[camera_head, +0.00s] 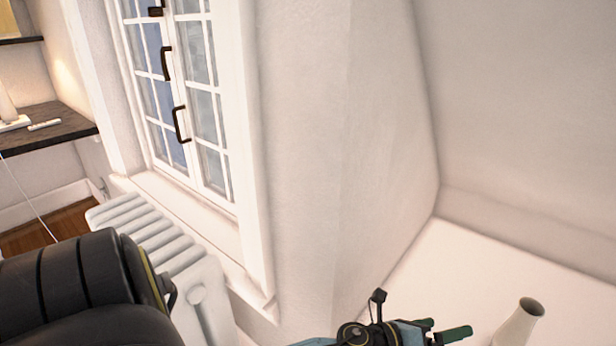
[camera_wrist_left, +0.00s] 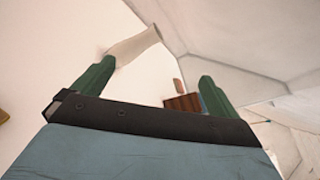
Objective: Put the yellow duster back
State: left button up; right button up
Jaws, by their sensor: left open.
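No yellow duster can be made out for sure in either view. A small yellow-brown piece (camera_wrist_left: 4,116) shows at the left edge of the left wrist view, too cut off to name. My left gripper (camera_head: 449,328) is at the bottom of the head view, over the white surface. Its green fingers are apart with nothing held between them, as the left wrist view (camera_wrist_left: 156,72) also shows. A white vase (camera_head: 519,324) stands just right of the fingers in the head view. It appears near the left finger in the wrist view (camera_wrist_left: 132,45). My right gripper is out of view.
A white radiator (camera_head: 190,250) stands under the window (camera_head: 190,95) at left. A dark shelf (camera_head: 55,125) is at far left. A white wall (camera_head: 345,140) rises behind my gripper. The white surface (camera_head: 440,270) is bare behind the vase.

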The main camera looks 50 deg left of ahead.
pick_arm(q)
jog(key=s+a+f+n+g+y, duration=0.3)
jog(key=s+a+f+n+y, duration=0.65)
jog(key=n, duration=0.85)
jog(key=s+f+n+g+h, duration=0.1)
jog(key=s+f+n+g, duration=0.3)
jog(key=s, duration=0.5)
jog(key=s+f+n+g+h, duration=0.1)
jog(key=s+f+n+g, duration=0.4)
jog(key=s+n, duration=0.2)
jog(key=shift+s+d+f+g, duration=0.3)
jog(key=shift+s+d, duration=0.15)
jog(key=shift+s, duration=0.65)
